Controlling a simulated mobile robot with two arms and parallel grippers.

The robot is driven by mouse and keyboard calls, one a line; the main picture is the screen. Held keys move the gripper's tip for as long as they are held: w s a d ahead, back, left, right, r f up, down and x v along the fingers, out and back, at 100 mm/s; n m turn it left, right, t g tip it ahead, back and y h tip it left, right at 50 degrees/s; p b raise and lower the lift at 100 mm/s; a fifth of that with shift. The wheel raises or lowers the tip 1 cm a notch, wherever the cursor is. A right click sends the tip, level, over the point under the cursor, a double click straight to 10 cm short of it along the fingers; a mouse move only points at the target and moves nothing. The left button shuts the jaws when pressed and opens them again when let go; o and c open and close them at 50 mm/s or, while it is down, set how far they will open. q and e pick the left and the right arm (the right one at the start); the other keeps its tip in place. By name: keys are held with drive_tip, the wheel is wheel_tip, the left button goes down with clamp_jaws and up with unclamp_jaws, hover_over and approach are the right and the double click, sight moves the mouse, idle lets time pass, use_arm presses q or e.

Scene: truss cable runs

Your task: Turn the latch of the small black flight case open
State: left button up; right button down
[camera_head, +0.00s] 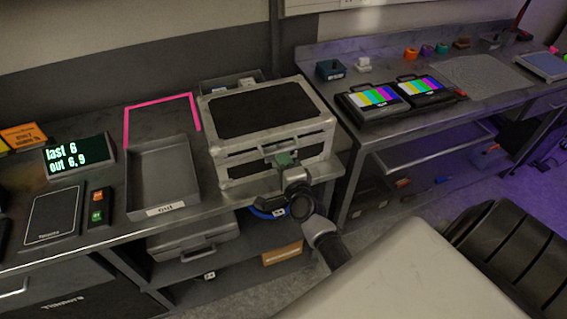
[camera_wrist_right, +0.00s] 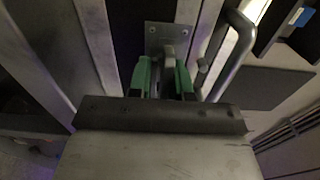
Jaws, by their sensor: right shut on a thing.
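The small flight case (camera_head: 262,108) has black panels and silver edges and stands closed on the metal bench. My right gripper (camera_head: 285,160) reaches its front side from below right. In the right wrist view, the green fingertips of the gripper (camera_wrist_right: 163,82) are shut on the latch (camera_wrist_right: 169,53), one on each side of its grey lever. The latch sits on a small metal plate (camera_wrist_right: 157,33) on the case front. A bent bar handle (camera_wrist_right: 237,50) is close beside it on the right. In the head view the gripper hides the latch. My left gripper is out of view.
Left of the case is a grey tray (camera_head: 158,208) labelled "out", with pink tape (camera_head: 162,104) behind it. A scale display (camera_head: 78,158) stands further left. The right bench holds two colour-bar monitors (camera_head: 372,97). A shelf below holds another case (camera_head: 193,243).

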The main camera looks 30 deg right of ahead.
drive_tip(key=shift+w+d+r, duration=0.1)
drive_tip(key=shift+w+r, duration=0.05)
drive_tip(key=shift+r, duration=0.35)
drive_tip(key=c, duration=1.3)
unclamp_jaws()
drive_tip(key=shift+o, duration=0.3)
drive_tip(key=shift+f, duration=0.2)
drive_tip(key=shift+s, duration=0.25)
drive_tip(key=shift+s+a+f, duration=0.15)
drive_tip(key=shift+s+a, duration=0.05)
drive_tip(key=shift+s, duration=0.15)
drive_tip(key=b+v, duration=0.1)
drive_tip(key=v, duration=0.9)
drive_tip(key=shift+b, duration=0.4)
